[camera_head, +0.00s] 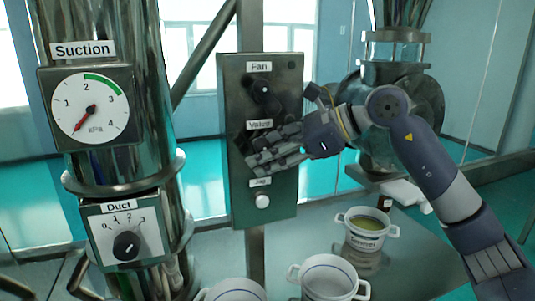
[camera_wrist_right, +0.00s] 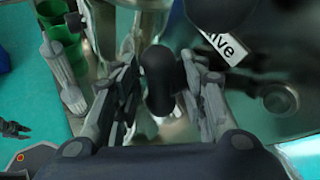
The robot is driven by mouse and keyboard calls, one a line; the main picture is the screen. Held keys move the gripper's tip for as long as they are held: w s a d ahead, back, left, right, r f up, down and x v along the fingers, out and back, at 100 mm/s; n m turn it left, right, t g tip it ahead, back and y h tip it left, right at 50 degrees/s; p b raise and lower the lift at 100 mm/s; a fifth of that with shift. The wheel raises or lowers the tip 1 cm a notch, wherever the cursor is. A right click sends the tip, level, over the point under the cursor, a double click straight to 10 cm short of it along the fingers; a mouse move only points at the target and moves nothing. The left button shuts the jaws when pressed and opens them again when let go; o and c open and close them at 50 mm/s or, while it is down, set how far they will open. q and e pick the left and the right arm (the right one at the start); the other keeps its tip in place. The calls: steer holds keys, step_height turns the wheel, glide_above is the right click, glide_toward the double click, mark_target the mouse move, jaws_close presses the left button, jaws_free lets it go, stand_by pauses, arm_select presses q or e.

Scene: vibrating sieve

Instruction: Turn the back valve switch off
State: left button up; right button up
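The valve switch is on a grey metal control panel (camera_head: 236,90), by the "Valve" label (camera_head: 259,125). In the head view my right gripper (camera_head: 264,162) reaches in from the right across the panel below this label and hides the switch. In the right wrist view a dark rounded knob (camera_wrist_right: 160,80), seemingly the valve switch, stands between the fingers of my right gripper (camera_wrist_right: 162,100). The fingers are apart, one on each side of the knob, with narrow gaps visible. Contact deeper down cannot be told. I do not see my left gripper in the head view.
The black "Fan" knob (camera_head: 262,91) is above the gripper, and a pale round button (camera_head: 262,201) is below. A suction gauge (camera_head: 90,107) and duct dial (camera_head: 126,244) are on the left column. White pots (camera_head: 328,275) stand below.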

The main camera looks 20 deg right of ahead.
steer(key=shift+d, duration=0.1)
steer(key=v, duration=1.2)
